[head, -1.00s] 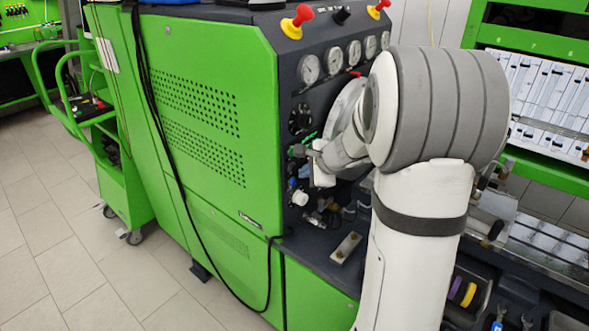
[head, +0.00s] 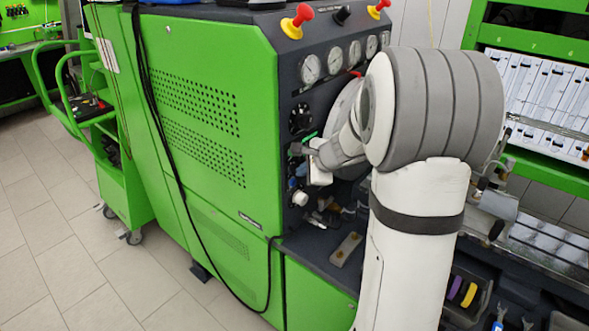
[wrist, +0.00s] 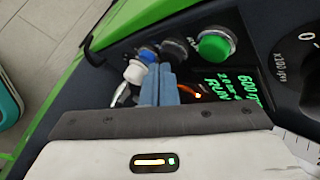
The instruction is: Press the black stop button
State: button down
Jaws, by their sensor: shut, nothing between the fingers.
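The black stop button (wrist: 173,49) is a dark, ringed button on the dark panel in the wrist view, between a green button (wrist: 215,46) and a blue button (wrist: 148,55). My gripper (wrist: 158,70) has its blue-grey fingers shut and empty. The fingertips lie just below and left of the black button in the picture, partly covering its lower edge. I cannot tell whether they touch it. In the head view my gripper (head: 296,150) is at the front panel of the green testbench (head: 215,120), and the black button cannot be made out there.
A white knob (wrist: 134,73) sits left of the fingers, close by. A lit green display (wrist: 230,90) and a dial (wrist: 305,50) are to the right. Gauges (head: 310,68) and red-yellow knobs (head: 297,21) are higher on the bench.

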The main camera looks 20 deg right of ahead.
jog(key=shift+w+a, duration=0.25)
jog(key=shift+w, duration=0.15)
dwell(0.4)
dwell(0.4)
jog(key=shift+s+d+b, duration=0.4)
jog(key=shift+s+d, duration=0.1)
jog(key=shift+s, duration=0.25)
jog(key=s+d, duration=0.1)
jog(key=s+d+b, duration=0.1)
jog(key=s, duration=0.2)
jog(key=shift+s+d, duration=0.1)
jog(key=shift+d, duration=0.3)
dwell(0.4)
